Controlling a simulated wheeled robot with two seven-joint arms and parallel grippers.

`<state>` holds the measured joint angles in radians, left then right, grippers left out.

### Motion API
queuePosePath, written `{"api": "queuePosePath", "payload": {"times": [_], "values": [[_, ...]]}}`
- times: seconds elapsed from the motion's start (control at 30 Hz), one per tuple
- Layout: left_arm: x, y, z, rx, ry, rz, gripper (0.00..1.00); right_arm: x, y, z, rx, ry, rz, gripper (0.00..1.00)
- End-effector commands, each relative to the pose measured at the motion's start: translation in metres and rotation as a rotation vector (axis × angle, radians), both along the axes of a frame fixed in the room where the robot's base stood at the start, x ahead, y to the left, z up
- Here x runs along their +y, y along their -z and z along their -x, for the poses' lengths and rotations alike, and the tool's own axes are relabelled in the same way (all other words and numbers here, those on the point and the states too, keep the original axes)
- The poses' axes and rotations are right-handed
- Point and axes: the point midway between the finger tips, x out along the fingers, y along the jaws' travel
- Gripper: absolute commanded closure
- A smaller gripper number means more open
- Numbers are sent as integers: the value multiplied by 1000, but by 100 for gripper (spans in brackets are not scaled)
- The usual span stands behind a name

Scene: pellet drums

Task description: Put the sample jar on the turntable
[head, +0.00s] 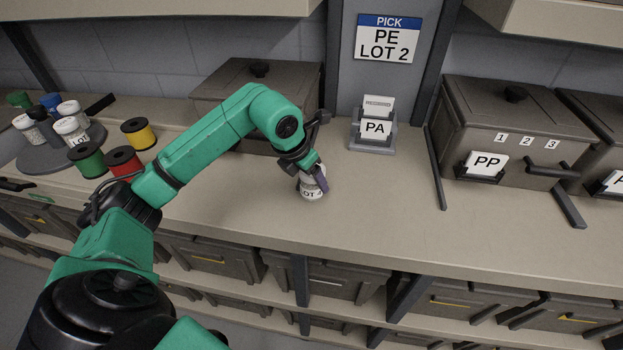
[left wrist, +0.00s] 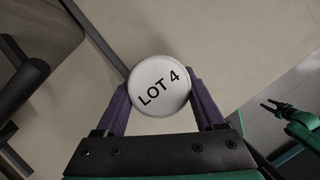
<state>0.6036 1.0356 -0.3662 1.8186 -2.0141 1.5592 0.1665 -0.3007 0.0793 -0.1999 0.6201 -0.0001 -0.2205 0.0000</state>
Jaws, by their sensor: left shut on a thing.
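The sample jar (head: 312,194) is white with a round lid and a LOT 4 label. My left gripper (head: 314,178) is shut on it over the middle of the counter. In the left wrist view the jar's lid (left wrist: 160,86) sits between the two purple fingers. I cannot tell whether its base touches the counter. The grey round turntable (head: 38,160) is at the far left, with several small jars and bottles on it. What seems to be my right gripper (left wrist: 271,105) is small at the right of the left wrist view; its opening is unclear.
Green (head: 90,160), red (head: 123,162) and yellow (head: 138,133) spools stand between the turntable and my left arm. A lidded bin (head: 225,90) is behind the arm. A PA card holder (head: 373,135) and PP bin (head: 510,130) are to the right. The counter's front middle is clear.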

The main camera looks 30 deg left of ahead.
Motion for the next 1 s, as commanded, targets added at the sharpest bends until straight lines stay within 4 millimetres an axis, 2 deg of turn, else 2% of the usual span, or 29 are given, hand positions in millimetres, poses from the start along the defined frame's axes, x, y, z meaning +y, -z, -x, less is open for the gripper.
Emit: {"api": "queuePosePath", "payload": {"times": [0.1, 0.37, 0.4, 0.47, 0.8, 0.87, 1.0], "values": [[0, 12, 1, 0, 0, 1, 91, -1, -3, 0, 0, -1, 1, 50], [0, 15, 0, -1, 1, 1, 91, -1, 1, -1, -1, -1, 2, 50], [0, 14, 0, -1, 1, 1, 22, -1, 1, -1, -1, -1, 2, 50], [0, 14, 0, -1, 1, 1, 0, -1, 0, -1, -1, -1, 2, 50], [1, 8, 1, -3, 1, 0, 0, -1, 0, -1, -2, -1, 2, 50], [2, 1, 4, -4, 0, -1, 0, -1, 4, -1, -2, -1, 2, 50], [5, -27, 15, -7, 1, -2, 0, -1, 13, -1, -2, -1, 2, 50]]}}
